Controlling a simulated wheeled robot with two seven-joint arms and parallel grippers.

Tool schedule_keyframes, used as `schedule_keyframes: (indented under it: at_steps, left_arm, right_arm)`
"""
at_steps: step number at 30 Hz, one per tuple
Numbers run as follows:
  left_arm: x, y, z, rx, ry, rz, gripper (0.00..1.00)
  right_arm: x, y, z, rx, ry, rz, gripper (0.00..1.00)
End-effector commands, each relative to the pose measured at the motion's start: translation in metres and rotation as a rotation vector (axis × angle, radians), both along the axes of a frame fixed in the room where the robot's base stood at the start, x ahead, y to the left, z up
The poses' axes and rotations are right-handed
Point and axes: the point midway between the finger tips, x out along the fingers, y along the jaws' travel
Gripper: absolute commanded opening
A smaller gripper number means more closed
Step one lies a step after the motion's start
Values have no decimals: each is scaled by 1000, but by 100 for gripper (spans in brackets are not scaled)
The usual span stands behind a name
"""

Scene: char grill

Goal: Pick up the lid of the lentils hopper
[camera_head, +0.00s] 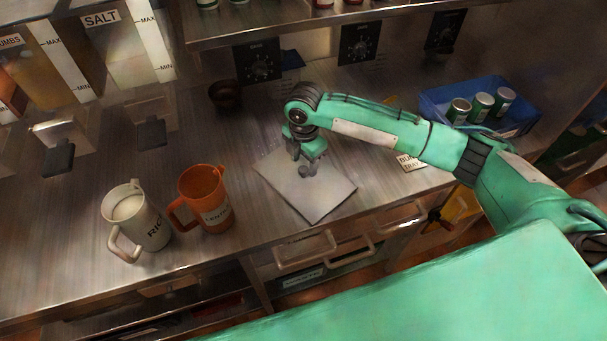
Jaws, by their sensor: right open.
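A flat, pale grey square panel (322,200) lies on the steel counter; it looks like a lid, though no label on it shows. My right gripper (307,172) is open and points down over the panel's upper middle part. I cannot tell whether its fingertips touch the panel. No hopper labelled lentils can be read. The hoppers that show at the upper left are one marked SALT (104,38) and one whose label ends in UMBS (42,58). My left gripper is not in view.
An orange jug (206,196) and a white jug marked RICE (137,220) stand left of the panel. A small dark bowl (225,95) sits behind. A blue crate (433,108) with several cans is at the right. A shelf (300,27) overhangs the back.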

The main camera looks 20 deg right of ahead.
Motion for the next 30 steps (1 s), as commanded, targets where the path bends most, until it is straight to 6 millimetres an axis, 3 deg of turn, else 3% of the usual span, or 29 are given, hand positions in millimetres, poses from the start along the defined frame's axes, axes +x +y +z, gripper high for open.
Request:
schedule_keyframes:
  at_steps: [3,7,16,24,30]
  left_arm:
    - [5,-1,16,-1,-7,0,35]
    - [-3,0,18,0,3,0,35]
    - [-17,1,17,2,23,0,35]
    - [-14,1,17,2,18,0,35]
    - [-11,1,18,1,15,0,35]
  right_arm:
    - [1,1,-15,-3,5,-1,51]
    - [1,1,-34,-2,4,-1,51]
    - [1,1,-41,-1,0,0,51]
    - [1,1,-41,-1,0,0,1]
    - [1,1,-40,-1,0,0,0]
